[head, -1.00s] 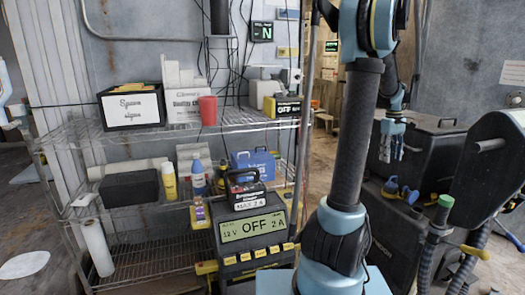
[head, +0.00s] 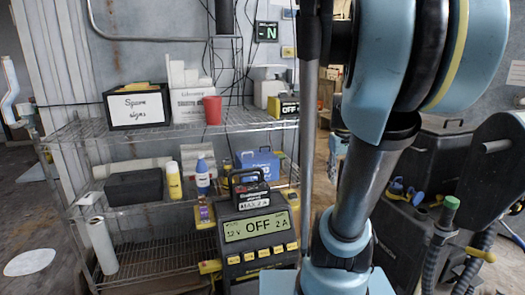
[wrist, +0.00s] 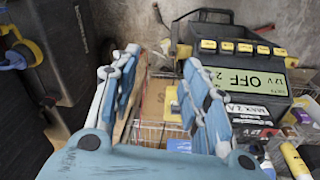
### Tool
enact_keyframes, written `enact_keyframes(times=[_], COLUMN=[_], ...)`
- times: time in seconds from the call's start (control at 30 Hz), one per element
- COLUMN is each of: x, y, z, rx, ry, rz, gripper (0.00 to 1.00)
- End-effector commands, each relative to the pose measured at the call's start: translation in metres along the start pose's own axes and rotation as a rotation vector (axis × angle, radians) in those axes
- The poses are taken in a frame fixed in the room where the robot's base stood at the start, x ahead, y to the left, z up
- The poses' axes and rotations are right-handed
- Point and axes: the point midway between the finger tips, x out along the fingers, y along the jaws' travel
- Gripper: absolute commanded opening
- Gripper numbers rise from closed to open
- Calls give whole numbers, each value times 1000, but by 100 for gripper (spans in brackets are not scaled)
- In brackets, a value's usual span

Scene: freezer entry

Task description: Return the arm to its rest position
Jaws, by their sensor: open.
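My gripper (wrist: 160,60) is open in the wrist view, its two blue and white fingers apart with nothing held between them. In the head view a small part of it (head: 338,150) shows beside the pole; the rest is hidden behind my arm. My arm (head: 365,185) is bent, with its large blue joint high in the front right. In the wrist view the black charger with the OFF display (wrist: 235,80) lies upside down in the picture, to the right of the fingers. The gripper appears clear of it.
A wire shelf rack (head: 165,135) with a Spawn signs box (head: 138,106), red cup (head: 212,110) and blue box (head: 258,163) stands left. The charger (head: 258,228) is at its front right. Black cases (head: 400,240) stand on the right. Floor is open at far left.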

Motion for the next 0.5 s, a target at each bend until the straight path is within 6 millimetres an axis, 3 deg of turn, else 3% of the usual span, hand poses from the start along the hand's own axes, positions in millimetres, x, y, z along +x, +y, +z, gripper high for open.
enact_keyframes(times=[0.2, 0.5], x=[22, 60], y=[-45, -88], z=[40, 87], rx=[31, 80], ry=[39, 86], rz=[-14, -41], gripper=[42, 42])
